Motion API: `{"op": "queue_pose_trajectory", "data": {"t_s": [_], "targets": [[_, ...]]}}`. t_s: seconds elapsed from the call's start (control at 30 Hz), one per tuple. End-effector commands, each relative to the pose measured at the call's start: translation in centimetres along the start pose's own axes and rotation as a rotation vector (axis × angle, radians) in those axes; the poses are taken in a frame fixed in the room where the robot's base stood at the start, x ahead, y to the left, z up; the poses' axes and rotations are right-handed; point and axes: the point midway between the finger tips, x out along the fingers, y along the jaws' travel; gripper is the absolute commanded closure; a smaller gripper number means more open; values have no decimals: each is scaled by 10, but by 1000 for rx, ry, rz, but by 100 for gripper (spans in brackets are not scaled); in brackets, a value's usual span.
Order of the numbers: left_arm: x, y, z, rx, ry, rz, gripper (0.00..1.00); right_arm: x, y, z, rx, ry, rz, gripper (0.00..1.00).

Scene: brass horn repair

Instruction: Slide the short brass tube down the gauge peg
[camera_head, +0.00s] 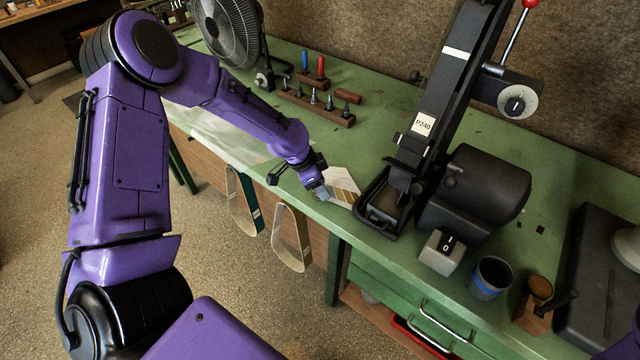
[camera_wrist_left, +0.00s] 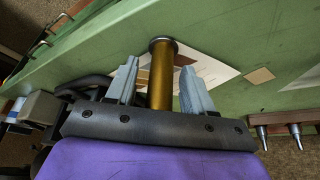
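My left gripper (camera_head: 319,192) is low over the green bench near its front edge, beside a paper chart. In the left wrist view my left gripper (camera_wrist_left: 159,82) has its two grey fingers apart, with a narrow gap on each side of a brass cylinder (camera_wrist_left: 160,78). The cylinder is the short brass tube by its look. It has a dark round rim or disc at its far end, and its near end is hidden behind the gripper body. I cannot make out the gauge peg separately. My right gripper is in neither view.
A black belt sander (camera_head: 485,190) stands right of the gripper. The paper chart (camera_head: 341,184) lies beside the gripper. Wooden racks with pegs (camera_head: 315,101) and a fan (camera_head: 228,28) stand farther back. Sanding belts (camera_head: 291,240) hang at the bench front. A dark cup (camera_head: 490,277) stands front right.

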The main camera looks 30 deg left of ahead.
Motion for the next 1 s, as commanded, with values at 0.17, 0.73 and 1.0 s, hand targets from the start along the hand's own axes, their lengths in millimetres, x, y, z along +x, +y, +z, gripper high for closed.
{"op": "queue_pose_trajectory", "data": {"t_s": [0.17,0.73,1.0], "targets": [[0,0,0,0,0,0,43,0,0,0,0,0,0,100],[-83,0,-1,2,4,-3,43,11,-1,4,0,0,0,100],[-106,0,0,-1,-1,1,43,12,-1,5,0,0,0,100]]}}
